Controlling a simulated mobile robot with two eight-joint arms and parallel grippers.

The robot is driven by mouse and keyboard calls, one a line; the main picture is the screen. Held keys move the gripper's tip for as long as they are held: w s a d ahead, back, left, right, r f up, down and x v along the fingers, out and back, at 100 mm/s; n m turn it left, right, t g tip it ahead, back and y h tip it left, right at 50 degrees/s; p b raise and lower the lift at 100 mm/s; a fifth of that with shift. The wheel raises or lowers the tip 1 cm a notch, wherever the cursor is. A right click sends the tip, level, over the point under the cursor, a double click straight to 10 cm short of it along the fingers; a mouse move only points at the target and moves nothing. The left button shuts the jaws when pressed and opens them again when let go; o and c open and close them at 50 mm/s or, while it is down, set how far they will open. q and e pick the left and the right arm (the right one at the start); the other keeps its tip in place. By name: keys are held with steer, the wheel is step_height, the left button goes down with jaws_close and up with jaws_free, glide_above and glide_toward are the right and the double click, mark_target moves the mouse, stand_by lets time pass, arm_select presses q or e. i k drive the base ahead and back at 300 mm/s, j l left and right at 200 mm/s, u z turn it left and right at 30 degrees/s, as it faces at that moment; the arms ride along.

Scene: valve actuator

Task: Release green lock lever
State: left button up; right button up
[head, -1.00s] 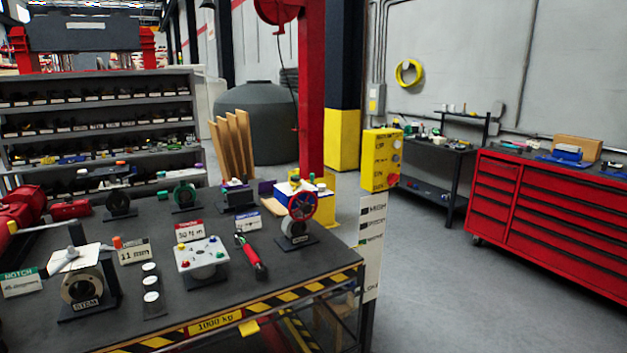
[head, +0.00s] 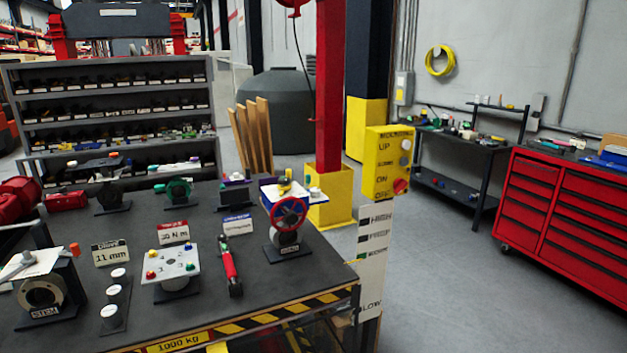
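No lever that I can clearly pick out as the green lock lever shows in the head view. Neither of my grippers is in view.
A red-handled tool (head: 229,265) lies beside the white plate. A yellow control box (head: 388,162) stands past the bench's right corner, near a red column (head: 329,90) with a yellow base. Grey floor (head: 440,280) is open between bench and red drawer cabinet (head: 560,210).

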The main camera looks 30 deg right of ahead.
mark_target(308, 175)
steer(key=i+l+u, duration=0.1)
steer(key=l, duration=0.7)
steer(key=i+l, duration=0.2)
steer(key=l, duration=0.65)
steer(key=i+l+u, duration=0.15)
steer(key=l, duration=0.65)
steer(key=l+u, duration=0.1)
steer(key=l, duration=0.75)
steer(key=k+l, duration=0.1)
steer(key=k, duration=0.2)
steer(key=k+l, duration=0.15)
steer(key=i+j+z, duration=0.15)
steer(key=i+z, duration=0.3)
steer(key=i+j+z, duration=0.2)
steer(key=z, duration=0.25)
steer(key=i+j, duration=0.05)
steer(key=i, duration=0.05)
